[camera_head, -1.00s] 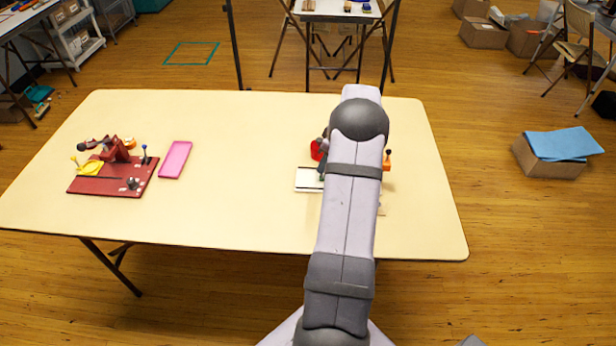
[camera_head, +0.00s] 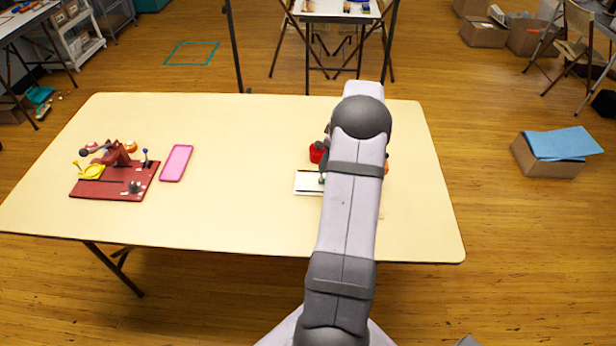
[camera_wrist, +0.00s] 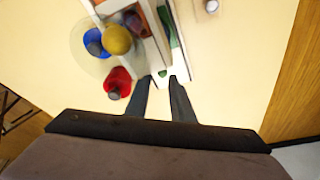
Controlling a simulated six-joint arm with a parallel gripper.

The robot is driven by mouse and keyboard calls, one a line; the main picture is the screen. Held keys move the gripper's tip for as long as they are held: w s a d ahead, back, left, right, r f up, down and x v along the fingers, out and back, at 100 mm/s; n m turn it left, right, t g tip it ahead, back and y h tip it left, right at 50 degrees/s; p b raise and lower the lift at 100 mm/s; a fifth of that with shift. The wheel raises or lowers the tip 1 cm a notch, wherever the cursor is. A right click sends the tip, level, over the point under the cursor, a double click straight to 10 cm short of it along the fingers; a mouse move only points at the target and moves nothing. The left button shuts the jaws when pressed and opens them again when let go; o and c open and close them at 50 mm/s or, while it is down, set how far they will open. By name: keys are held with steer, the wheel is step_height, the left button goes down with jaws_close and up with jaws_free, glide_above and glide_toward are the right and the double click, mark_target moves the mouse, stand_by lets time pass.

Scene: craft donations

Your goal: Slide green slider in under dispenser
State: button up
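In the wrist view, my gripper (camera_wrist: 162,86) points at the near end of a white board (camera_wrist: 155,62). Its two dark fingers are apart, with bare pale surface showing between them. A small dark knob shows near the fingertips; I cannot tell whether they touch it. A long green piece (camera_wrist: 171,28), apparently the green slider, lies along the board beyond the fingertips. A blue part (camera_wrist: 95,42) in a clear round cover, beside a yellow ball (camera_wrist: 117,39), may be the dispenser. In the head view, my arm hides most of this white board (camera_head: 307,183).
A red piece (camera_wrist: 117,82) stands left of my fingers. A dark red device (camera_head: 110,186) with a yellow part and a pink tray (camera_head: 176,163) are at the table's left. The middle of the table (camera_head: 235,170) is clear.

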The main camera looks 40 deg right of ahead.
steer(key=v, duration=0.1)
steer(key=p+v, duration=0.1)
steer(key=v, duration=0.1)
steer(key=p+v, duration=0.1)
steer(key=shift+d+r, duration=0.35)
steer(key=shift+d, duration=0.05)
steer(key=a+r+m+g, duration=0.1)
steer(key=a+r, duration=0.1)
steer(key=a, duration=1)
steer(key=a+r+g, duration=0.1)
steer(key=a+r, duration=0.1)
steer(key=a, duration=1)
steer(key=s+a+m+g+h, duration=0.1)
steer(key=s+a+m, duration=0.1)
steer(key=s+a, duration=1.3)
steer(key=shift+s+a+f, duration=0.35)
steer(key=shift+s+a, duration=0.05)
steer(key=shift+s, duration=0.45)
